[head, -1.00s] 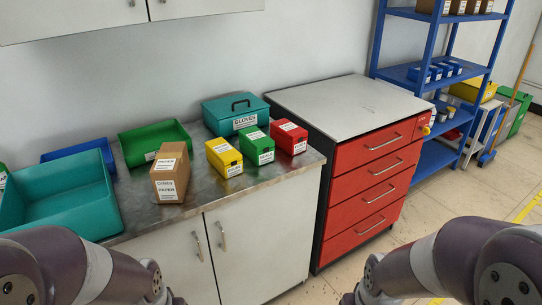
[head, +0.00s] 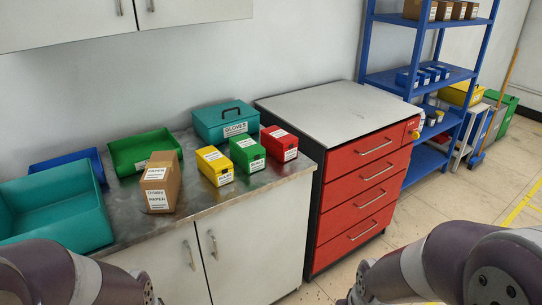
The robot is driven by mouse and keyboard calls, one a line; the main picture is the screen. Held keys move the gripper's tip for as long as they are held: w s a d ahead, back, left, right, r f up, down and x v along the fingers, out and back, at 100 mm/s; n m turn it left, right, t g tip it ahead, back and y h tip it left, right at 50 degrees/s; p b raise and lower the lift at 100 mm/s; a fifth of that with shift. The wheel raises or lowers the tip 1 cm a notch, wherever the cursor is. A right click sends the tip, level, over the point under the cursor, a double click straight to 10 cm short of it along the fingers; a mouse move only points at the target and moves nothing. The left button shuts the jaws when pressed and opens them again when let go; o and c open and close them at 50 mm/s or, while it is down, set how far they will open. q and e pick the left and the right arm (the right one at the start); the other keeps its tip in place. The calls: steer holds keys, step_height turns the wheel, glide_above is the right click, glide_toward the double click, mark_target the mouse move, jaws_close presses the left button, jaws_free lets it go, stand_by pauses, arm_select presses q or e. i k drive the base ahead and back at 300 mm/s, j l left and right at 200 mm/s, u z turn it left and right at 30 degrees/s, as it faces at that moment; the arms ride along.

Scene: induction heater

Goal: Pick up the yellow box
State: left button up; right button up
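The yellow box (head: 214,166), small with white labels, stands on the metal counter. The green box (head: 247,154) stands just to its right, and the brown paper box (head: 160,183) is to its left. My two arms show at the bottom left and bottom right corners, both short of the counter's boxes. Neither gripper is in the picture. Another yellow container (head: 465,94) is far off at the right, by the blue shelf.
The counter (head: 200,203) also holds a red box (head: 279,143), a teal gloves case (head: 226,122), a green tray (head: 140,150) and a large teal bin (head: 58,213). A red drawer cabinet (head: 366,165) stands to the right. Floor is free at right.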

mark_target(217, 167)
steer(key=i+j+z, duration=0.2)
steer(key=i+z, duration=0.15)
steer(key=i, duration=0.15)
steer(key=i+j+z, duration=0.75)
steer(key=i+j, duration=0.15)
